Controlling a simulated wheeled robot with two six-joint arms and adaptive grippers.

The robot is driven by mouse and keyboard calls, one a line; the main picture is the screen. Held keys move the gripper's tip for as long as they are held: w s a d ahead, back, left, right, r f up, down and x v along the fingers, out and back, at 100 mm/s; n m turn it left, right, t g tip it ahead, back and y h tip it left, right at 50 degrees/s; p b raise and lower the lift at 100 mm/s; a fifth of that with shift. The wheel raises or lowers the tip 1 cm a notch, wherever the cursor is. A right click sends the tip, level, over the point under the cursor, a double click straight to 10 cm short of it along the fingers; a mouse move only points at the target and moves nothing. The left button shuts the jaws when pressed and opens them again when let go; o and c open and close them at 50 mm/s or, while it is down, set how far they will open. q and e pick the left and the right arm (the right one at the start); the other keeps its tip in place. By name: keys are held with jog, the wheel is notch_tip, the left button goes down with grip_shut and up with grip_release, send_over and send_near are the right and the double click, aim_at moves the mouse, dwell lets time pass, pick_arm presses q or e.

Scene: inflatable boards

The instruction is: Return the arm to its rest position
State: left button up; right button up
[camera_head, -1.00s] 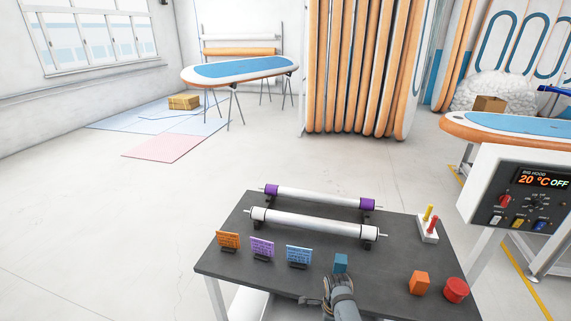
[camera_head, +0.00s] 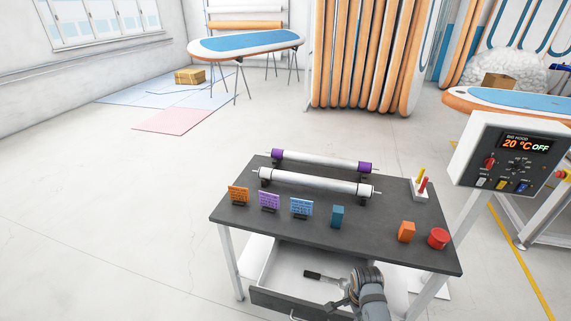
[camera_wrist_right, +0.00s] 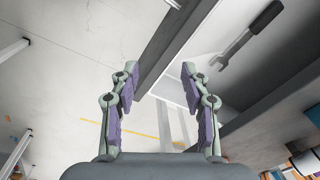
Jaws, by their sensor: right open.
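My right arm (camera_head: 368,290) comes up from the bottom of the head view, in front of the black-topped table (camera_head: 400,255) and over the right part of its open drawer (camera_head: 272,298). In the right wrist view my right gripper (camera_wrist_right: 160,80) is open, with its two fingers wide apart and nothing between them. A wrench (camera_wrist_right: 245,37) lies in the drawer beyond the right finger, apart from it. In the head view a dark-handled tool (camera_head: 318,276) lies in the drawer, left of the arm. My left gripper is not in view.
A control box (camera_head: 512,155) stands right.

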jog(key=s+d+r+n+t, duration=0.3)
jog(key=s+d+r+n, duration=0.1)
jog(key=s+r+n, duration=1.1)
notch_tip(320, 180, down, 33)
jog(key=s+d+g+b, duration=0.2)
jog(key=s+d+b, duration=0.1)
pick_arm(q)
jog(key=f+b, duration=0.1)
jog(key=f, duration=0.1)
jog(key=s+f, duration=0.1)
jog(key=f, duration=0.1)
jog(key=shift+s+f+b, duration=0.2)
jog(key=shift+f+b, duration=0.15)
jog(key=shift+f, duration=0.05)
pick_arm(e)
jog(key=s+f+g, duration=0.1)
jog(key=s+f, duration=1.5)
jog(key=s, duration=0.1)
jog(key=shift+d, duration=0.3)
